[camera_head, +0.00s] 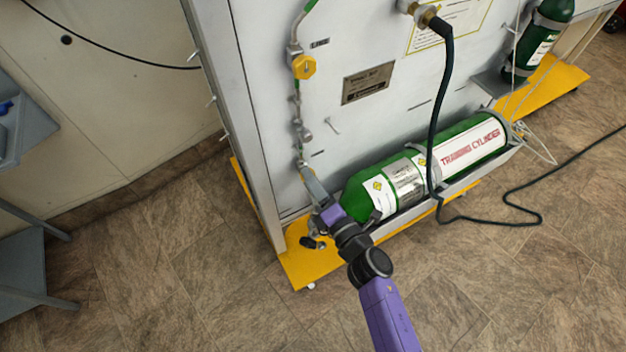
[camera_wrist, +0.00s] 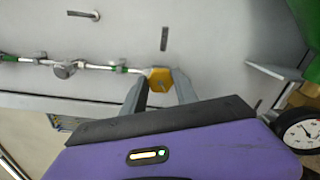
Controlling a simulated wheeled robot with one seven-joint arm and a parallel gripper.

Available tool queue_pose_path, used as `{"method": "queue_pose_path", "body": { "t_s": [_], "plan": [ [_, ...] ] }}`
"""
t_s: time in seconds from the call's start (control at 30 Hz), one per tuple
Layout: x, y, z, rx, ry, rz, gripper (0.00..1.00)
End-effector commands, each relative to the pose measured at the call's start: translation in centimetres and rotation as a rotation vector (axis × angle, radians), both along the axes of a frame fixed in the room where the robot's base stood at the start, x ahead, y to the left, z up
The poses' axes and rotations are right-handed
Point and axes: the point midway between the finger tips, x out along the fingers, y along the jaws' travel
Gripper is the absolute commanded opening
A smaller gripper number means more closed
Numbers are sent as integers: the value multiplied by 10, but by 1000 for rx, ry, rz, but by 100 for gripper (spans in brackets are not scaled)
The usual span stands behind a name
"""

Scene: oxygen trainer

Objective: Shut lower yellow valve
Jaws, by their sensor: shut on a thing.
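The lower yellow valve (camera_wrist: 160,79) is in the wrist view, at the end of a thin pipe on the grey panel. My gripper (camera_wrist: 160,88) has one finger on each side of it and is shut on it. In the head view my gripper (camera_head: 312,185) reaches the panel's lower left, left of the lying green cylinder (camera_head: 470,145), and hides the lower valve. An upper yellow valve (camera_head: 304,67) sits higher on the same pipe line, apart from my gripper.
A black hose (camera_head: 437,110) hangs in front of the panel (camera_head: 270,60) and runs over the floor. A yellow base (camera_head: 305,268) sticks out under the panel. A pressure gauge (camera_wrist: 300,134) is close at the right in the wrist view. The tiled floor at the front is clear.

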Motion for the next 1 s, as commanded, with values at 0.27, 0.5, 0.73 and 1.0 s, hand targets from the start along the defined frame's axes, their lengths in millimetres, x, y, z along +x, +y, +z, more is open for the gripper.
{"method": "queue_pose_path", "body": {
  "t_s": [0.27, 0.5, 0.73, 1.0],
  "plan": [
    [0, -1, -1, -2, 1, -2, 57],
    [-1, -1, 0, -1, 0, 0, 57],
    [-22, -15, -1, -4, 2, -2, 57],
    [-55, -38, -1, -1, 2, -2, 57]
  ]
}}
